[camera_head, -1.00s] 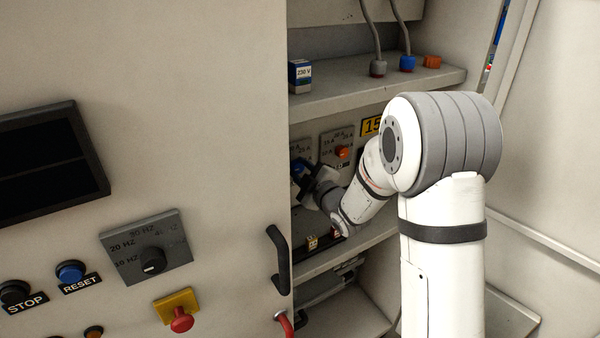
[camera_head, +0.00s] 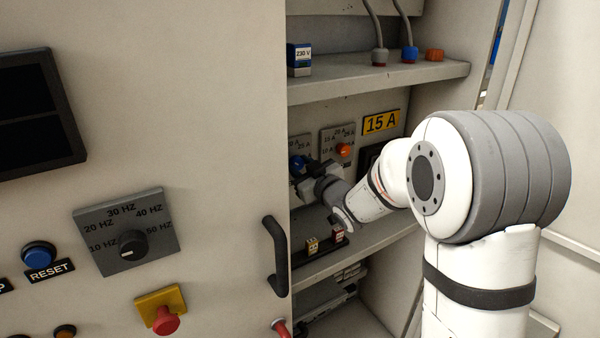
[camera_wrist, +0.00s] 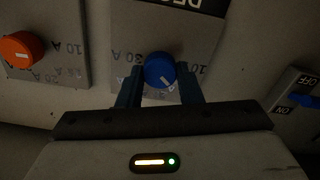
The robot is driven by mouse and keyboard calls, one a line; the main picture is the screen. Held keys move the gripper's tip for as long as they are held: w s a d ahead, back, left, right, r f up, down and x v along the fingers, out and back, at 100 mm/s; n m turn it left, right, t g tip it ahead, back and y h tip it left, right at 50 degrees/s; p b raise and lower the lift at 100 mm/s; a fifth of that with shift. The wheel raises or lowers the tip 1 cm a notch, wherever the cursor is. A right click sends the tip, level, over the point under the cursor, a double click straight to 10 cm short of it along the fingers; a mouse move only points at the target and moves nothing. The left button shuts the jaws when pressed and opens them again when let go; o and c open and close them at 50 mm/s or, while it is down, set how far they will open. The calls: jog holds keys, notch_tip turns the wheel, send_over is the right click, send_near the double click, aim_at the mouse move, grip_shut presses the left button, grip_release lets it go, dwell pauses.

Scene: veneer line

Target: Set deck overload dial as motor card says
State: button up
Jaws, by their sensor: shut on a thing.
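The blue dial (camera_wrist: 160,70) is on a grey plate (camera_wrist: 205,45) whose partly cut-off label begins "DEC" and appears upside down in the wrist view. My gripper (camera_wrist: 160,88) has its two fingers closed on either side of this dial. The dial's white mark points down and to the right there; "30 A" shows left of it and a "10" right of it, other figures being hidden. In the head view the blue dial (camera_head: 296,163) is partly behind my gripper (camera_head: 308,170). A yellow card (camera_head: 381,122) reads "15 A"; I cannot tell whether it is the motor card.
An orange dial (camera_wrist: 22,50) sits on a neighbouring plate. An ON/OFF switch plate (camera_wrist: 297,98) is on the other side. A shelf (camera_head: 390,80) above holds a 230 V box (camera_head: 299,59) and plugs. A cabinet front with a black handle (camera_head: 275,255) stands left of the opening.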

jog(key=shift+m, duration=0.4)
jog(key=shift+f, duration=0.1)
jog(key=o, duration=1)
jog(key=b+v, duration=0.2)
jog(key=v, duration=0.6)
